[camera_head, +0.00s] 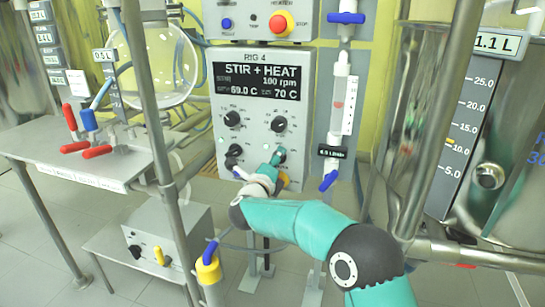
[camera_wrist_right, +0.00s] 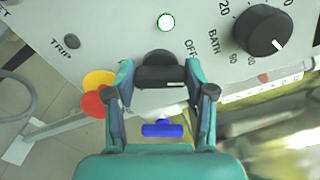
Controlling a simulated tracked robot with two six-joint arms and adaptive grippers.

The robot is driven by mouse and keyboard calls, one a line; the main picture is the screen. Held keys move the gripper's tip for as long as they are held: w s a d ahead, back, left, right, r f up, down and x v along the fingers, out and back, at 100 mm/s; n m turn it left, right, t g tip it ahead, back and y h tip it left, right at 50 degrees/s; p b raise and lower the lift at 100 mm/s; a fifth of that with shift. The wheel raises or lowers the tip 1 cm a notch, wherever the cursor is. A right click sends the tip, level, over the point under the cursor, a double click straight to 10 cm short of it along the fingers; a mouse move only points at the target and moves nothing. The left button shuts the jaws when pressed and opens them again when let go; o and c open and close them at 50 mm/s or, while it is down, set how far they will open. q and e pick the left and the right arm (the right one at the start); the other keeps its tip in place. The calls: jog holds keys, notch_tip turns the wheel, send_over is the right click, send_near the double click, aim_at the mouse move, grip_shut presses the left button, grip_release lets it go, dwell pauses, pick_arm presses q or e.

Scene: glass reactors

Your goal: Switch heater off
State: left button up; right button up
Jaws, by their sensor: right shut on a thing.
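The grey RIG 4 control panel (camera_head: 260,65) stands at centre in the head view. Its STIR + HEAT display (camera_head: 257,81) shows 100 rpm and what looks like 69.0 C, with 70 C on the right. My right gripper (camera_head: 275,160) is at the panel's lower right. In the right wrist view the gripper (camera_wrist_right: 162,82) is shut on a black knob (camera_wrist_right: 158,72), one finger on each side. An OFF label is near this knob; its white mark is at the lower right. A lit lamp (camera_wrist_right: 165,22) is above it. My left gripper is not in view.
A BATH dial (camera_wrist_right: 262,32) is right of the held knob in the wrist view. A red button (camera_head: 281,23) is on the upper box. A flowmeter (camera_head: 342,88) and glass vessel (camera_head: 485,150) stand right; a metal post (camera_head: 150,100) stands left.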

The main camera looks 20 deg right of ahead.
jog(key=n+p, duration=0.1)
jog(key=n, duration=0.1)
jog(key=n+p, duration=0.1)
jog(key=n, duration=0.2)
jog(key=shift+w+a+p, duration=0.1)
jog(key=shift+a+p, duration=0.1)
jog(key=shift+p, duration=0.1)
jog(key=shift+f, duration=0.1)
jog(key=o, duration=1.2)
jog(key=shift+f, duration=0.1)
jog(key=shift+c, duration=0.2)
jog(key=shift+d, duration=0.1)
jog(key=v, duration=1.2)
